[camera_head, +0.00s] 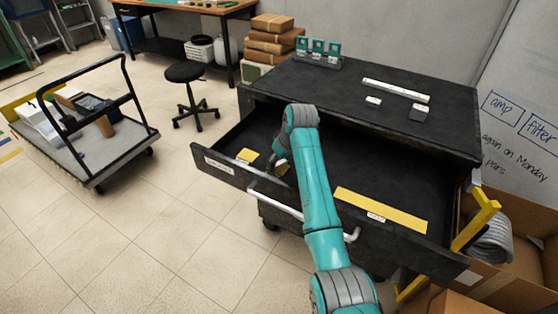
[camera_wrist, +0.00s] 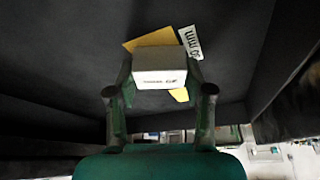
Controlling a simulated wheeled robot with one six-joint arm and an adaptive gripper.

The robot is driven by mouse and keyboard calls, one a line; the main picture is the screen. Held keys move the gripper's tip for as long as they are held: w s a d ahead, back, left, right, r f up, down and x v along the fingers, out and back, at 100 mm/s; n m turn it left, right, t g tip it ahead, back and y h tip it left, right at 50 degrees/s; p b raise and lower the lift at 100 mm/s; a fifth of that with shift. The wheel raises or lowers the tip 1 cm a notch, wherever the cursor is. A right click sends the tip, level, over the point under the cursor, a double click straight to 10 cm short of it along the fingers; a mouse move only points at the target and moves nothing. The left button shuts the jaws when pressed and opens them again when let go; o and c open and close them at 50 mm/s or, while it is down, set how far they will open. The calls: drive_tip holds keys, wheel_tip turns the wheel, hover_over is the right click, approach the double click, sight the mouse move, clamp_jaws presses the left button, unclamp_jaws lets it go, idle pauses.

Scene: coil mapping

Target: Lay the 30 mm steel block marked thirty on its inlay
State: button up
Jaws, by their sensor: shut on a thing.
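My gripper (camera_wrist: 160,82) is shut on a pale steel block (camera_wrist: 159,66) with small dark marking on its face. In the wrist view the block covers the middle of a yellow inlay (camera_wrist: 136,44). The inlay shows past the block at the upper left and lower right, turned at an angle to it. A white label reading 30 mm (camera_wrist: 190,43), upside down, lies beside the inlay. I cannot tell whether the block touches the inlay. In the head view my gripper (camera_head: 280,156) is inside the open drawer (camera_head: 318,176), beside a partly hidden yellow inlay (camera_head: 284,169).
Another yellow inlay (camera_head: 246,155) lies to the left and a long one (camera_head: 380,210) to the right. Drawer walls surround my gripper, and the cabinet top (camera_head: 340,85) overhangs the back. A long bar (camera_head: 395,90), a small white block (camera_head: 373,100) and a grey block (camera_head: 419,113) rest on top.

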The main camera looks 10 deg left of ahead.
drive_tip(key=o, duration=1.2)
drive_tip(key=v, duration=1.2)
drive_tip(key=shift+r, duration=0.1)
